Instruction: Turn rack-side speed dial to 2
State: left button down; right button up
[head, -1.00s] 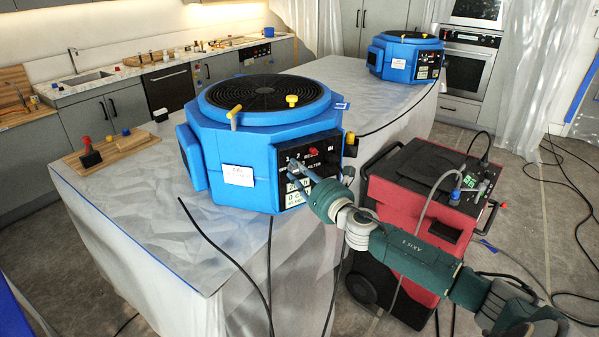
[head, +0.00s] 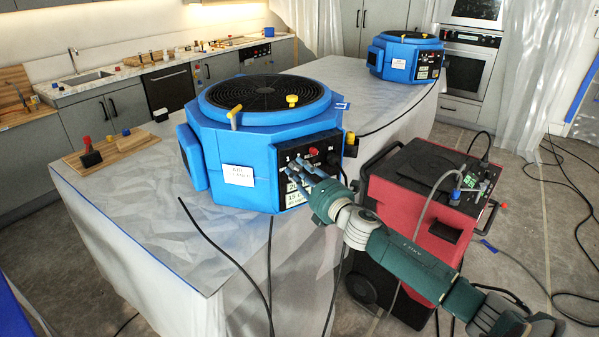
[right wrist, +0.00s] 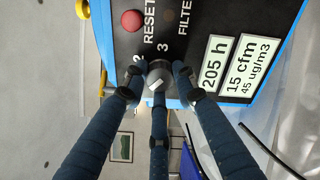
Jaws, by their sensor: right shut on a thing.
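The near blue air machine (head: 255,140) stands on the covered counter, with a black control panel on its right-hand face. In the right wrist view its speed dial (right wrist: 157,78) is a dark round knob with a pale mark, beside the printed numbers 2 and 3. My right gripper (head: 293,168) reaches the panel from the right. In the right wrist view, the fingers of my right gripper (right wrist: 158,80) are closed around the dial. The fingers partly hide the scale, and I cannot tell which number the mark points at. My left gripper is not in view.
A second blue machine (head: 405,57) stands at the counter's far end. Beside the dial are a red button (right wrist: 131,20) and lit displays (right wrist: 251,70) reading 205 h and 15 cfm. A red and black wheeled unit (head: 415,195) stands close to my right arm. Black cables hang from the counter.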

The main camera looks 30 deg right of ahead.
jog(key=m, duration=0.4)
jog(key=shift+d+r+m, duration=0.15)
jog(key=shift+r+m, duration=0.05)
jog(key=shift+m, duration=0.1)
jog(key=m+p, duration=0.1)
jog(key=m, duration=0.2)
jog(key=shift+m, duration=0.4)
jog(key=m+p, duration=0.1)
jog(key=m, duration=0.3)
jog(key=shift+f+m+p, duration=0.15)
jog(key=shift+m+p, duration=0.3)
jog(key=shift+m, duration=1.05)
jog(key=o, duration=1.2)
jog(key=shift+f, duration=0.15)
